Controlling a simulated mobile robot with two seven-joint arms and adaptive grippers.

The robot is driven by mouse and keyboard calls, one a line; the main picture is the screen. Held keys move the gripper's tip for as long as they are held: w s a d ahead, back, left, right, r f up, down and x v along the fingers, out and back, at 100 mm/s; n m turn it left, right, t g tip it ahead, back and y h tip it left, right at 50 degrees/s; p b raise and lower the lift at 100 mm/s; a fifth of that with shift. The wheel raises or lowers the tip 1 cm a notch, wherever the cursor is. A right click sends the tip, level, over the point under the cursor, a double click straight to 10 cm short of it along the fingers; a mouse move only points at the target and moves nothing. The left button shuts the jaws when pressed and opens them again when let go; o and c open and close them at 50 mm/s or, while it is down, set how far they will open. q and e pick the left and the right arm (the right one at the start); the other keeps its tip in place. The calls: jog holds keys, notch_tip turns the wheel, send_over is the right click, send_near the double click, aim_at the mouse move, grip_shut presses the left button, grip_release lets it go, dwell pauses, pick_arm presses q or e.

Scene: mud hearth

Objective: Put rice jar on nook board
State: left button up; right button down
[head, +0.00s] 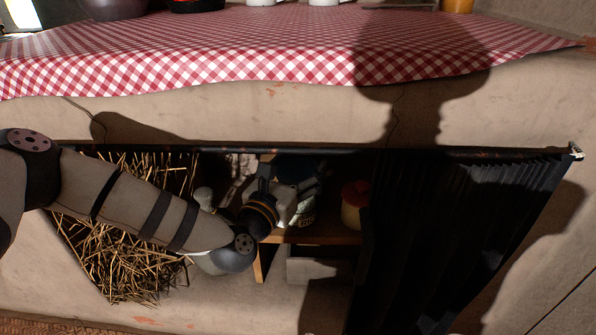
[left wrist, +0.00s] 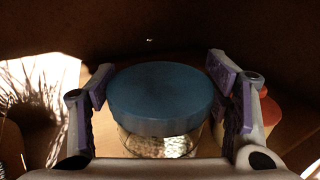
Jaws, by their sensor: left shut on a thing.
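The rice jar (head: 306,214) is a clear jar with a dark blue lid and a partly visible label. In the left wrist view its blue lid (left wrist: 162,92) sits between the fingers, with pale grains below. My left gripper (head: 290,200) reaches into the dark nook from the left and is shut on the jar, which looks upright. The nook board (head: 315,236) is a wooden shelf under the jar. I cannot tell whether the jar's base touches it. The gripper hides part of the jar. My right gripper is in neither view.
A red-lidded jar (head: 354,205) stands on the board to the right; it also shows in the left wrist view (left wrist: 258,112). A dark curtain (head: 445,235) hangs further right. Straw (head: 125,255) fills the left. A checked cloth (head: 300,50) covers the ledge above.

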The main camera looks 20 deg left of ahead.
pick_arm(q)
jog(key=shift+f, duration=0.1)
jog(key=o, duration=1.9)
jog(key=shift+o, duration=0.2)
jog(key=shift+r, duration=0.25)
jog(key=s+a+p, duration=0.1)
jog(key=s+p, duration=0.2)
jog(key=s, duration=0.9)
jog(key=shift+a, duration=0.2)
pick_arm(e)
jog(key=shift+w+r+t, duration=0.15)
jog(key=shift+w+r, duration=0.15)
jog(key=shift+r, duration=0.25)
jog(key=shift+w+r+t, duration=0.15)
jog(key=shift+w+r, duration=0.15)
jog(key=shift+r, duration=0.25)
pick_arm(q)
jog(key=shift+f, duration=0.1)
